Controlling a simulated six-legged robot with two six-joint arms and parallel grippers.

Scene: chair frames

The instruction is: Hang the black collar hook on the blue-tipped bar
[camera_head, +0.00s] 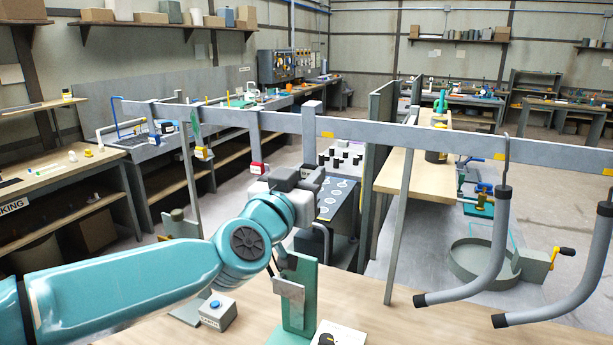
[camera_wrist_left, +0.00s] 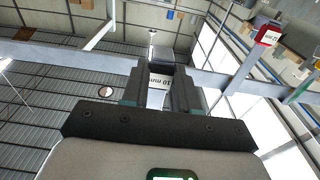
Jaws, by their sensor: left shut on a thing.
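My left gripper (camera_head: 312,180) is beneath the long grey rail, in front of the panel with black knobs. In the left wrist view its dark fingers (camera_wrist_left: 165,92) are close together on a thing that is mostly hidden. A white label reading mm shows between them. My right gripper is out of view.
The grey rail (camera_head: 400,134) crosses the view above a wooden table (camera_head: 420,315). A red tag (camera_head: 257,168) and a yellow tag (camera_head: 203,153) hang below it.

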